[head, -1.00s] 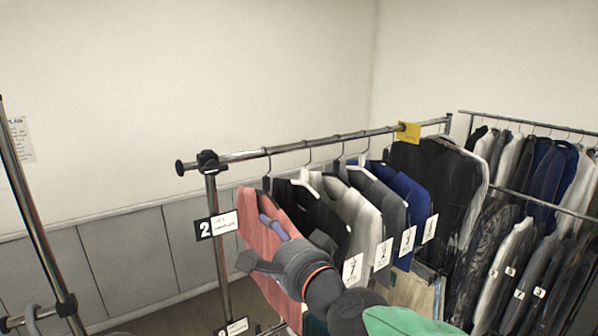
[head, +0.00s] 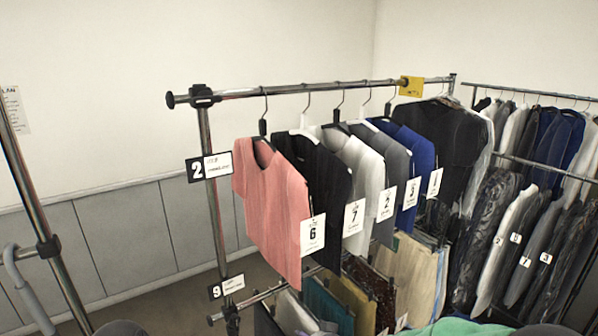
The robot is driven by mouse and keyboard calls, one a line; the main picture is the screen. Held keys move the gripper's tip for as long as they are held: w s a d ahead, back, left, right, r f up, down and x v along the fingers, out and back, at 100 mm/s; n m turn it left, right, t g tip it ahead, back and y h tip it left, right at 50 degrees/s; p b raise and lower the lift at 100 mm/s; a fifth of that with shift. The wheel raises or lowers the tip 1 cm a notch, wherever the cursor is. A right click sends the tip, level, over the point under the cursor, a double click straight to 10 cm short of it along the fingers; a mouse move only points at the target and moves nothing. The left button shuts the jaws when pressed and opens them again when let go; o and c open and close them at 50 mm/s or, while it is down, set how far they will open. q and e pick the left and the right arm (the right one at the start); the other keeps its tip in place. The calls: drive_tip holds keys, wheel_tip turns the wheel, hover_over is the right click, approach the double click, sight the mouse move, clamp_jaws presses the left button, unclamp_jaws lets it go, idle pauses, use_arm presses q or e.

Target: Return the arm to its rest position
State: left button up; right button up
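Neither gripper shows in the head view.
Folded fabrics (head: 410,275) hang on a lower rail. Another full rack (head: 535,160) stands at right. A metal post (head: 35,205) stands at left. The space between the posts looks clear.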

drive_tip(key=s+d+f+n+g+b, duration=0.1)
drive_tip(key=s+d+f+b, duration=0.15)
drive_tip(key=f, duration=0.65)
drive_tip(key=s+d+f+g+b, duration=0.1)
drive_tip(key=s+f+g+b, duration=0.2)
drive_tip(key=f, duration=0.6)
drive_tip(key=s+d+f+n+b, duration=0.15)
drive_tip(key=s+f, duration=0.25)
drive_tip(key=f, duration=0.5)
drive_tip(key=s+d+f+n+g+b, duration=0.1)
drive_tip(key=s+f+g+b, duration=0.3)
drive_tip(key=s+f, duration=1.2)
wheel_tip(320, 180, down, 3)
drive_tip(key=b, duration=0.4)
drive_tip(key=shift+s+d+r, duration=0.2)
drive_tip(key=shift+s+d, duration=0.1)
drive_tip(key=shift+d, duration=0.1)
